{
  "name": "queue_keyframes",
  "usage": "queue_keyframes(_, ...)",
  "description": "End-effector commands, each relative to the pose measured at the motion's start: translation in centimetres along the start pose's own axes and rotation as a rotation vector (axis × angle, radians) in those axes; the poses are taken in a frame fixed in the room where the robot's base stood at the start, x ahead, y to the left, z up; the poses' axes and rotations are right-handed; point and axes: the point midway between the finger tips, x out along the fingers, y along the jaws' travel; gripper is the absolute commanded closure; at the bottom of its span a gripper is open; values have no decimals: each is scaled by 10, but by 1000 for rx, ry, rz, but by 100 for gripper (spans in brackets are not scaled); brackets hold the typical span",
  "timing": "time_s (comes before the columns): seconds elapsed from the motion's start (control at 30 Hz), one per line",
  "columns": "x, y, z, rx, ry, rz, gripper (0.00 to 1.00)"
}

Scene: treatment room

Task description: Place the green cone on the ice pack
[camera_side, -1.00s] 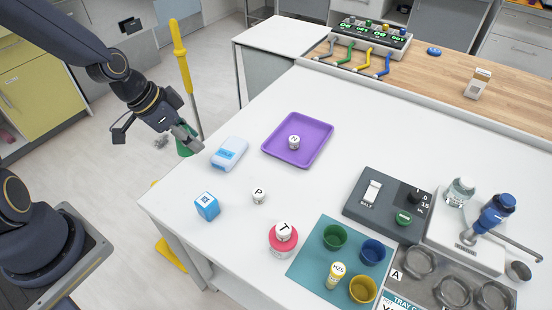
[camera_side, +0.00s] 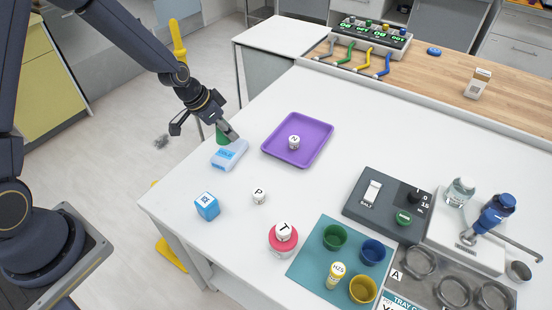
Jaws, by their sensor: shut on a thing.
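The green cone (camera_side: 222,138) is held in my gripper (camera_side: 230,133), which is shut on it. Part of the cone is hidden behind the fingers. The ice pack (camera_side: 229,155), light blue and white, lies flat on the white table near its left edge. The cone and fingertips show at the upper edge of the ice pack. I cannot tell from this view whether the cone touches the pack or hangs just above it.
A purple tray (camera_side: 272,148) with a white N-marked piece (camera_side: 294,142) lies right of the ice pack. A blue cube (camera_side: 207,206) and a P-marked piece (camera_side: 259,197) stand nearer. Cups on a teal mat (camera_side: 308,262) and a grey switch box (camera_side: 352,207) are farther right.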

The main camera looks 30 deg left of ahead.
Motion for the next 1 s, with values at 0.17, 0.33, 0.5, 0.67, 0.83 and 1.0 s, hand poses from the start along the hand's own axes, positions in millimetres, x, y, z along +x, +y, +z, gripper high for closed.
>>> queue_keyframes(0.17, 16, -4, -3, -1, 0, 0, 78)
queue_keyframes(0.33, 39, -5, 7, 0, -2, 3, 78)
queue_keyframes(0.5, 44, -6, 9, 1, 1, 0, 78)
queue_keyframes(0.67, 44, -6, 9, 0, 1, 0, 78)
queue_keyframes(0.83, 47, -6, 11, 0, 1, 0, 60)
queue_keyframes(1.0, 46, -6, 11, 0, 1, 0, 42)
